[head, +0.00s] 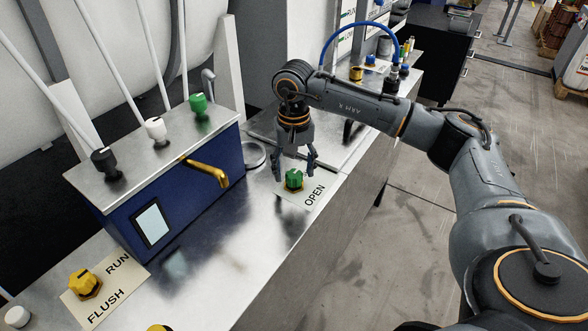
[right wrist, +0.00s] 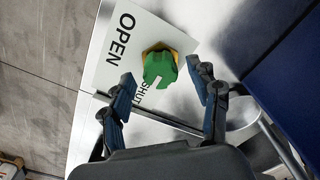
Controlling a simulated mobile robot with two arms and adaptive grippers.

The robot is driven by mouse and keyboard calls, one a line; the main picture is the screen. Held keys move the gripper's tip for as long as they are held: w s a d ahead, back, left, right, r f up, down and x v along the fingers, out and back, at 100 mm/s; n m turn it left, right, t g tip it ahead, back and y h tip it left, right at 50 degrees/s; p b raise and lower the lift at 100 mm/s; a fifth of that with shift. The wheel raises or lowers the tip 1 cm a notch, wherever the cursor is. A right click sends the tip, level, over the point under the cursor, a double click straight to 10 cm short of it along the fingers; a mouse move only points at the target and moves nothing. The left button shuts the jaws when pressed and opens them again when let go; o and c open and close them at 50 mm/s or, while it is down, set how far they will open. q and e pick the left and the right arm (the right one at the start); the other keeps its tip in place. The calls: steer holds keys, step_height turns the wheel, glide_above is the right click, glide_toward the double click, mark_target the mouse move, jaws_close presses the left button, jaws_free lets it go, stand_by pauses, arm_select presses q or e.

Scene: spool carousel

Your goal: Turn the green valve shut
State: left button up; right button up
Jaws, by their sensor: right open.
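The green valve (head: 294,179) is a ribbed knob on a brass hex base on the steel bench. It sits on a white plate (head: 318,180) whose word OPEN reads in the head view. In the right wrist view the green valve (right wrist: 160,68) lies between OPEN and a partly covered SHUT; I cannot tell its exact setting. My right gripper (head: 294,168) points down over the valve, fingers spread on either side. In the right wrist view the right gripper (right wrist: 160,78) is open, with the knob just beyond its fingertips and no clear contact. My left gripper is out of view.
A blue box (head: 185,195) with a brass spout (head: 207,172) and black, white and green knobs on top stands left of the valve. A yellow RUN/FLUSH knob (head: 84,281) sits at the front left. The bench (head: 225,265) is bare between it and the valve.

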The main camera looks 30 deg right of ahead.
mark_target(294, 174)
step_height(294, 174, up, 12)
steer(key=shift+f, duration=0.2)
stand_by(0.6)
